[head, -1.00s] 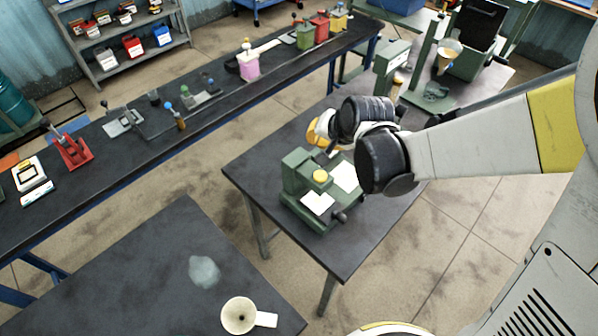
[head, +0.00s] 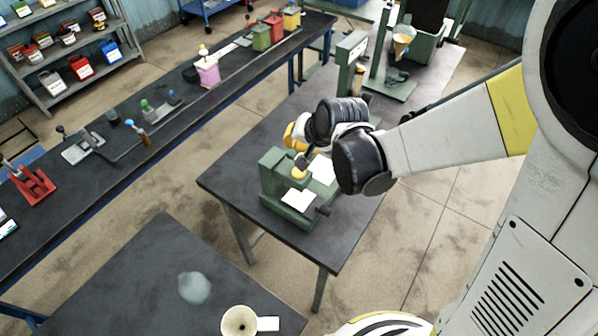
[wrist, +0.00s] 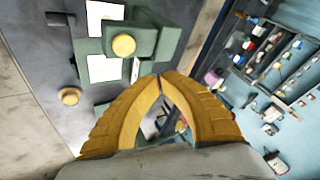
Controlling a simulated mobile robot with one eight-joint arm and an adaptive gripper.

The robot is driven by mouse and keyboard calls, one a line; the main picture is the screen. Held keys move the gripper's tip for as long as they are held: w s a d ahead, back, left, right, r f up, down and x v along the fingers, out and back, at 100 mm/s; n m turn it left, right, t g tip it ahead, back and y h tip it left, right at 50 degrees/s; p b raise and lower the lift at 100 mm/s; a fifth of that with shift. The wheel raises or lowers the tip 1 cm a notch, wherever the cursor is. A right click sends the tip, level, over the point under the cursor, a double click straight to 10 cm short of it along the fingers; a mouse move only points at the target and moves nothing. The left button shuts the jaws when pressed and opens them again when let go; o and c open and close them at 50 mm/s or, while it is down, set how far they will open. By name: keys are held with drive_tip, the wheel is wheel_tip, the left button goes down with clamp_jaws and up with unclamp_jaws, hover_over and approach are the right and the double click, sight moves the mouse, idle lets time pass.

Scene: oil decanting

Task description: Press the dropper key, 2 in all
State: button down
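The dropper key is a round yellow button (head: 299,174) on top of a green machine (head: 268,181) with white panels. It also shows in the wrist view (wrist: 124,45), on a green block. My gripper (head: 302,161) is just above the key in the head view, with its tips very near it. In the wrist view my yellow fingers (wrist: 160,77) meet at the tips with nothing between them, below and right of the key. I cannot tell whether the tips touch the key.
The machine stands on a dark table (head: 235,180). A green press stand (head: 350,65) and a funnel stand (head: 400,50) are behind it. A long bench (head: 100,180) with tools runs along the left.

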drive_tip(key=b, duration=0.5)
approach(292, 166)
drive_tip(key=x, duration=0.5)
drive_tip(key=shift+w+a+r, duration=0.15)
drive_tip(key=shift+w+r, duration=0.1)
drive_tip(key=shift+w, duration=0.05)
idle(0.4)
drive_tip(key=shift+f+b, duration=0.45)
drive_tip(key=shift+b, duration=0.2)
drive_tip(key=shift+f+b, duration=0.4)
drive_tip(key=shift+b, duration=0.05)
idle(0.4)
drive_tip(key=shift+r, duration=0.1)
drive_tip(key=shift+r+p, duration=0.65)
drive_tip(key=shift+r, duration=0.15)
drive_tip(key=shift+r+p, duration=1.9)
drive_tip(key=shift+r, duration=0.65)
